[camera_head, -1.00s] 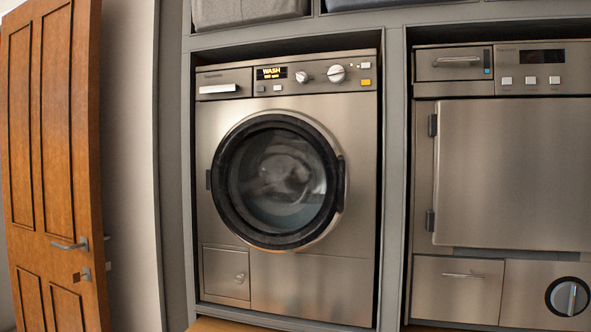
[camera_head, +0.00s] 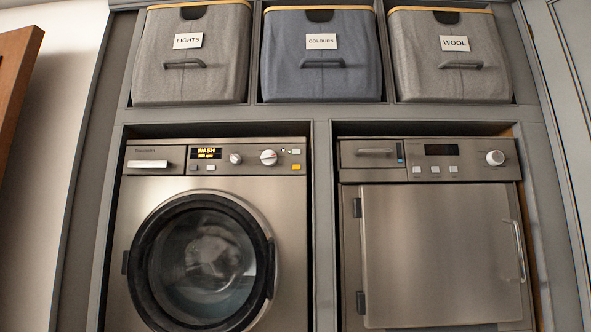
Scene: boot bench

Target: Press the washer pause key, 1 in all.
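The washer (camera_head: 285,205) stands on the left in a grey cabinet bay, with its round dark-rimmed door (camera_head: 203,262) shut and laundry dimly visible behind the glass. Its control panel has a lit display (camera_head: 206,153) reading WASH, two round knobs, two small keys under the display, a pale key (camera_head: 295,151) at the upper right and an orange-yellow key (camera_head: 296,167) below it. Any lettering on the keys is too small to read, so I cannot tell by label which is pause. Neither of my grippers shows in the view.
A second machine (camera_head: 440,255) with a square shut door, dark display and knob stands to the right. Above are three bins labelled LIGHTS (camera_head: 190,85), COLOURS (camera_head: 320,85) and WOOL (camera_head: 452,85). A wooden door (camera_head: 14,80) edges in at the far left.

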